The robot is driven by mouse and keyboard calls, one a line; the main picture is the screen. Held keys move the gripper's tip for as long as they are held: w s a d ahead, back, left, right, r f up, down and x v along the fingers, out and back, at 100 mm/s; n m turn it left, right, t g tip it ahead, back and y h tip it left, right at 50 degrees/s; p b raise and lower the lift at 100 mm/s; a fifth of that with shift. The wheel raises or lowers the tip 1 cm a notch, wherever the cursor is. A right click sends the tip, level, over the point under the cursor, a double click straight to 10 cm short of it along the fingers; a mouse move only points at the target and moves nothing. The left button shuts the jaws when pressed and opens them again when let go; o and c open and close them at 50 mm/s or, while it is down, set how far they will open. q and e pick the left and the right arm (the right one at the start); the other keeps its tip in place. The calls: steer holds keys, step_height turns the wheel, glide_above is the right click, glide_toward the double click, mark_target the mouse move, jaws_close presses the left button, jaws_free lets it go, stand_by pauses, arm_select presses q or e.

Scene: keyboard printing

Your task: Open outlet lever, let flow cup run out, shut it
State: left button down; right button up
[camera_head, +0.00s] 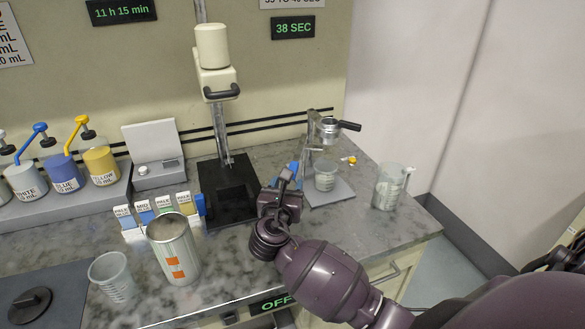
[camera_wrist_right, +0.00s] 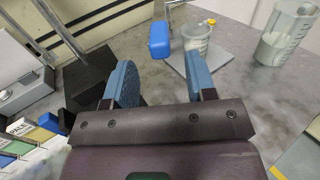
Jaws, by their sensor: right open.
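The metal flow cup (camera_head: 330,125) with a black handle is held on a stand at the back right. A clear graduated beaker (camera_head: 325,178) stands below it on the base plate; it also shows in the right wrist view (camera_wrist_right: 196,42). A blue lever end (camera_wrist_right: 160,40) on a metal rod is ahead of my right gripper (camera_wrist_right: 163,85), between the lines of its fingers and apart from them. My right gripper is open and empty, left of the beaker. The flow cup's outlet is too small to make out. My left gripper is out of view.
A jug (camera_head: 391,188) stands right of the stand. A mixer with a black base (camera_head: 228,205) is left of my gripper. An open can (camera_head: 174,250) and an empty plastic cup (camera_head: 112,276) stand at the front left. Pump bottles (camera_head: 100,165) line the left.

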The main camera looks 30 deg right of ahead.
mark_target(293, 167)
steer(key=x, duration=0.7)
steer(key=shift+w+d, duration=0.2)
steer(key=shift+w, duration=0.1)
steer(key=shift+c, duration=0.3)
jaws_close()
